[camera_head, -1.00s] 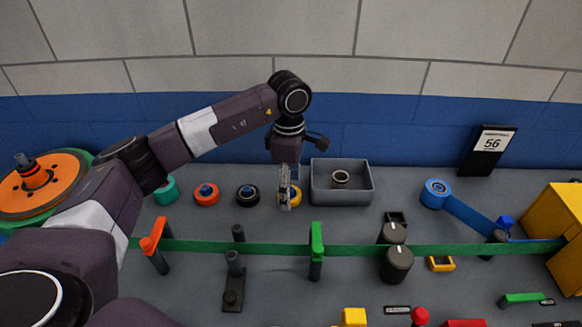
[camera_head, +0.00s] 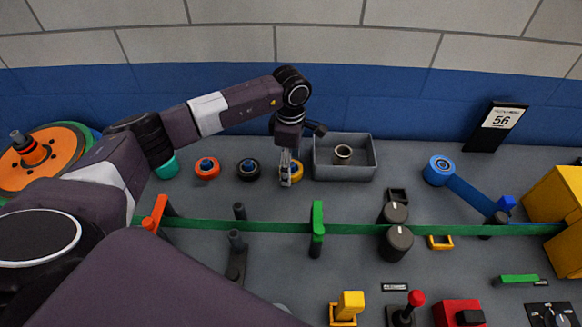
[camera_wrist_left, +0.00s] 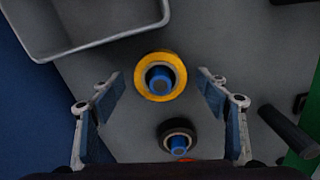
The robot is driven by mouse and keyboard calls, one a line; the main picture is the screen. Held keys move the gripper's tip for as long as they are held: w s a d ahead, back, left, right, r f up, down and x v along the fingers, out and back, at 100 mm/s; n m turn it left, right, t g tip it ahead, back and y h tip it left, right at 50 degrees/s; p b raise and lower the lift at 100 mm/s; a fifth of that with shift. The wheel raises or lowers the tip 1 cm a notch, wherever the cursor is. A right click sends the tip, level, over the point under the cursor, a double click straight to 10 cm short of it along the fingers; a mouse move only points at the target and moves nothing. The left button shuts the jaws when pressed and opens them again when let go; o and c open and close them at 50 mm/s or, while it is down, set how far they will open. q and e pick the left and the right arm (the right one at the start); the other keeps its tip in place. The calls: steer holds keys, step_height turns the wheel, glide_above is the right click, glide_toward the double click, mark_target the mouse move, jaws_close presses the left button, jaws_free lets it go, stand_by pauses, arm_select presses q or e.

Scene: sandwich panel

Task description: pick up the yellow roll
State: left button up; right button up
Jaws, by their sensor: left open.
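The yellow roll (camera_wrist_left: 160,58) is a ring around a blue peg, seen from above in the left wrist view. In the head view the yellow roll (camera_head: 296,170) shows only in part behind my left gripper (camera_head: 286,168). In the left wrist view my left gripper (camera_wrist_left: 162,95) is open, its two fingers apart with nothing between the tips. The roll lies just beyond the fingertips, roughly centred between them. My right gripper is not in view.
A grey bin (camera_head: 345,173) with a roll inside stands just right of the yellow roll. A black roll (camera_head: 248,169) and an orange roll (camera_head: 207,168) sit to its left on pegs. A green band (camera_head: 270,228) runs across in front.

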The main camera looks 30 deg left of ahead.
arm_select(q)
steer(key=shift+c, duration=0.8)
steer(key=c, duration=1.1)
steer(key=shift+c, duration=0.2)
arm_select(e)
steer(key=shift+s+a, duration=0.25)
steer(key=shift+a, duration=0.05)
arm_select(q)
steer(key=shift+r, duration=0.1)
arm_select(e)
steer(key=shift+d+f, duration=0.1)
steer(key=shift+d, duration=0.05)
arm_select(q)
steer(key=shift+r, duration=0.6)
step_height(320, 180, up, 19)
steer(key=b, duration=0.4)
steer(key=shift+f, duration=0.15)
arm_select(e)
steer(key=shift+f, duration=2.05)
